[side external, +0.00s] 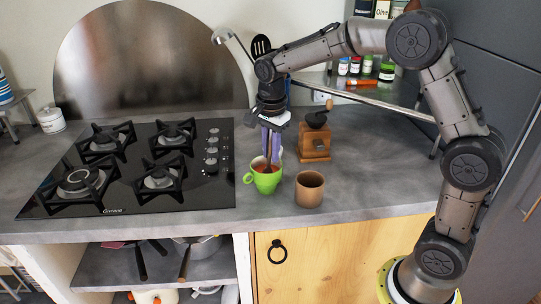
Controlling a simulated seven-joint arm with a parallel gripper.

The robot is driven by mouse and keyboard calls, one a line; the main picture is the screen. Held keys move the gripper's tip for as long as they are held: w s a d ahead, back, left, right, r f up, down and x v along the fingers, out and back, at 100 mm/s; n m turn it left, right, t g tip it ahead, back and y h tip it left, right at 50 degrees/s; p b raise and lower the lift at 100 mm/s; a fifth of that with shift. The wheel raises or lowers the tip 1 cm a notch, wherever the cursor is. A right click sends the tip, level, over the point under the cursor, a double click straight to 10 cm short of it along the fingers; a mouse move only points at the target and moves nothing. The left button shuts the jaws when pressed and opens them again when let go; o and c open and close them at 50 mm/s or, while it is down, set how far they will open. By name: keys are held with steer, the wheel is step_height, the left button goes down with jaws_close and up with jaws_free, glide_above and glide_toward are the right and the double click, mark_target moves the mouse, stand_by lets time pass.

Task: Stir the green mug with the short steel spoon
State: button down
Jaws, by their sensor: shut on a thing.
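The green mug (266,184) stands upright on the grey counter, right of the cooktop, with its handle to the left. A reddish-brown content shows inside its rim. My gripper (271,152) is directly above the mug, pointing down, with its purple fingers close over the opening. It is shut on a thin, dark-looking handle (268,160), which I take to be the short steel spoon. The handle runs down into the mug. The spoon's lower end is hidden inside the mug, and whether it touches the wall or bottom cannot be told.
A brown cup (309,190) stands close to the right of the mug. A wooden coffee grinder (314,140) is behind it. The black cooktop (130,200) lies to the left. A metal shelf (352,92) with jars is at the back right. The counter's front edge is near.

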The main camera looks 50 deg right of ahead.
steer(key=shift+s+d+r, duration=0.15)
steer(key=shift+r, duration=1.7)
steer(key=shift+s+d+r, duration=0.1)
steer(key=shift+r, duration=1.75)
steer(key=shift+r, duration=1.95)
